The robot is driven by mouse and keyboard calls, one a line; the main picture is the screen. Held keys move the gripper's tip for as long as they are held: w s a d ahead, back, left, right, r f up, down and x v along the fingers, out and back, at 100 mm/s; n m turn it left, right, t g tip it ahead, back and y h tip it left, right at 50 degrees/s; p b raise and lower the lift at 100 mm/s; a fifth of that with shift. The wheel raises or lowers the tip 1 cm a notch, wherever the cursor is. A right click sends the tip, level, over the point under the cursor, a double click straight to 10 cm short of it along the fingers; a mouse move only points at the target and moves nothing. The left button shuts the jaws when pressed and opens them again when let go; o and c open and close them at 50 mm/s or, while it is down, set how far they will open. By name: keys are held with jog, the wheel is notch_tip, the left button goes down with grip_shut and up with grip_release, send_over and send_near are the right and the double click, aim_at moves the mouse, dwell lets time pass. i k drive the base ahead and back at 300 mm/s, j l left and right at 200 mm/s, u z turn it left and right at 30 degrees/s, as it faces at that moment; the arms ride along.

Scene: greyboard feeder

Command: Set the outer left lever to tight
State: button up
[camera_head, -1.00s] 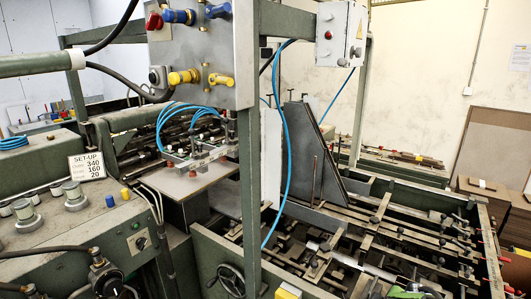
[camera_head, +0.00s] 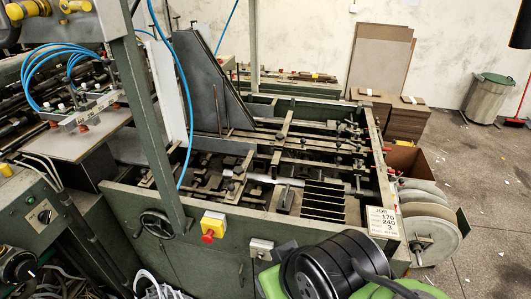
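The green greyboard feeder (camera_head: 215,240) fills the middle of the view, with bars and rods across its open bed. Small red-tipped handles (camera_head: 386,150) stand along its right edge; I cannot tell which, if any, is the outer left lever, or how it is set. A black ribbed cylinder with bright green parts, apparently of my own arm, covers the bottom right of the feeder. My gripper does not show.
A job card (camera_head: 382,222) stands at the feeder's front right corner, beside large pale reels (camera_head: 430,228). A yellow box with a red button (camera_head: 213,226) and a handwheel (camera_head: 157,224) are on the front. The floor at right is mostly clear, with a bin (camera_head: 487,98) at the back.

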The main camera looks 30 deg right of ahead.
aim_at(361, 162)
jog(key=z, duration=1.6)
jog(key=i+l+u, duration=0.15)
jog(key=u, duration=0.25)
jog(key=i+l+u, duration=0.1)
jog(key=u, duration=0.3)
jog(key=l+u, duration=0.25)
jog(key=u, duration=0.15)
jog(key=i+l+u, duration=0.1)
jog(key=l+u, duration=0.15)
jog(key=u, duration=0.15)
